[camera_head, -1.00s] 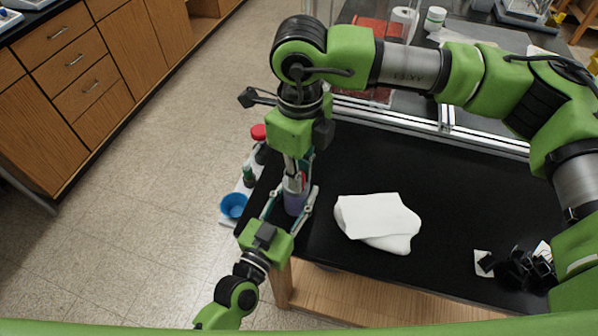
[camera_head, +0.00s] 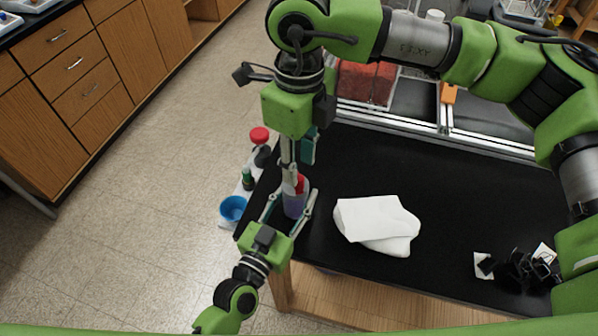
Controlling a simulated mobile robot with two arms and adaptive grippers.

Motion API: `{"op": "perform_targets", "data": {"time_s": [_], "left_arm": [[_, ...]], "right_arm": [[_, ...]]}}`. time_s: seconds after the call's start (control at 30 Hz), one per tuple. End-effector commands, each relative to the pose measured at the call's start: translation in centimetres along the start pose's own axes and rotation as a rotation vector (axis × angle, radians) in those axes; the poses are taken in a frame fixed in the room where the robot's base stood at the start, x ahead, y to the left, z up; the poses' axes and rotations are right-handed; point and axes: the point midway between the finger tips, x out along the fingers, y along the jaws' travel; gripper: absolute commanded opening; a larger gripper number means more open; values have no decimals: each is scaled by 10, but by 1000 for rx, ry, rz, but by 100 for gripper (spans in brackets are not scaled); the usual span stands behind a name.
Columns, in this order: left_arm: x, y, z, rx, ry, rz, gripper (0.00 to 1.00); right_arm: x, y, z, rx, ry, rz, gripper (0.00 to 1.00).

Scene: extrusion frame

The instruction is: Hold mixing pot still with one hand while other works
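The mixing pot (camera_head: 294,206), a small purple vessel, stands upright near the left end of the black table. My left gripper (camera_head: 292,207) comes from the lower left, with one finger on each side of the pot, shut on it. My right gripper (camera_head: 294,162) points down just above the pot. A narrow pale grey piece reaches from it to the pot's top; I cannot tell whether this is a finger or a held tool. A small red and white part (camera_head: 300,184) shows at the pot's top. The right fingertips are partly hidden.
A blue bowl (camera_head: 233,208), a red-capped bottle (camera_head: 260,136) and a small green item (camera_head: 248,179) sit left of the pot. A white cloth (camera_head: 377,222) lies right of it. Dark items (camera_head: 527,268) lie far right. A metal rail (camera_head: 440,135) runs behind.

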Motion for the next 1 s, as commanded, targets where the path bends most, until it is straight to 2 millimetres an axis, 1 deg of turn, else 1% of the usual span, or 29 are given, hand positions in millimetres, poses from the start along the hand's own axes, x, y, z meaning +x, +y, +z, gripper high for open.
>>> {"op": "perform_targets", "data": {"time_s": [0.03,0.2,0.3,0.4,0.53,1.0], "left_arm": [[0,0,0,0,0,0,14],[0,0,0,0,0,0,14],[0,0,0,0,0,0,14],[0,0,0,0,0,0,14],[0,0,0,0,0,0,14],[0,0,0,0,1,0,14]], "right_arm": [[-13,0,1,-1,-4,-1,31],[-46,0,1,-2,-3,-1,31],[-60,0,0,-2,-1,-1,31],[-68,0,0,-2,-1,1,31],[-72,0,0,-2,0,1,31],[-72,0,0,-2,0,1,31]]}}
